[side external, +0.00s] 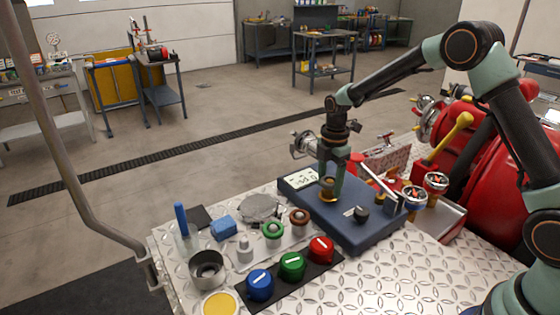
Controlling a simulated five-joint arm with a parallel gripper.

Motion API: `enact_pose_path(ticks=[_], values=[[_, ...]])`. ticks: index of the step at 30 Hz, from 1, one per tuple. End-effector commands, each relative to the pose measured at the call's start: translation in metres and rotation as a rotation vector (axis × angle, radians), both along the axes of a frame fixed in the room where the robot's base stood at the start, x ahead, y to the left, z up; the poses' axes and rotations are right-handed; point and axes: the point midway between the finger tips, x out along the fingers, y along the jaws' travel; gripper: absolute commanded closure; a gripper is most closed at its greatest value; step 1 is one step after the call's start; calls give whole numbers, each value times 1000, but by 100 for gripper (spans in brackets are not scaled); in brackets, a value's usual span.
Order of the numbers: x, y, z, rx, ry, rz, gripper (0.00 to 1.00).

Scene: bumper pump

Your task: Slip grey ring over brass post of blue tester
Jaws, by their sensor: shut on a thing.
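The blue tester (330,220) lies on the diamond-plate top, with a small display at its back left and a dark knob at its front right. My gripper (331,182) points straight down over the left part of the tester and is shut on the grey ring, which is mostly hidden between the fingers. The brass post (327,189) shows as a small brassy piece at the fingertips. I cannot tell whether the ring is around the post or just above it.
A green ring (273,230) and a brown-red ring (299,217) sit on a light rack left of the tester. Blue, green and red knobs (291,266) stand in front. A metal cup (207,268) is at the left. Red pump parts and gauges (414,197) crowd the right.

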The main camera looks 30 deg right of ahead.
Motion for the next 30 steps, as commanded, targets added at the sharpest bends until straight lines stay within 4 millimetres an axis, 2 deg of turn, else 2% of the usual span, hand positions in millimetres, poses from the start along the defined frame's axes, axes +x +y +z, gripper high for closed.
enact_pose_path(ticks=[30], values=[[0, 0, -12, 0, 0, 0, 70]])
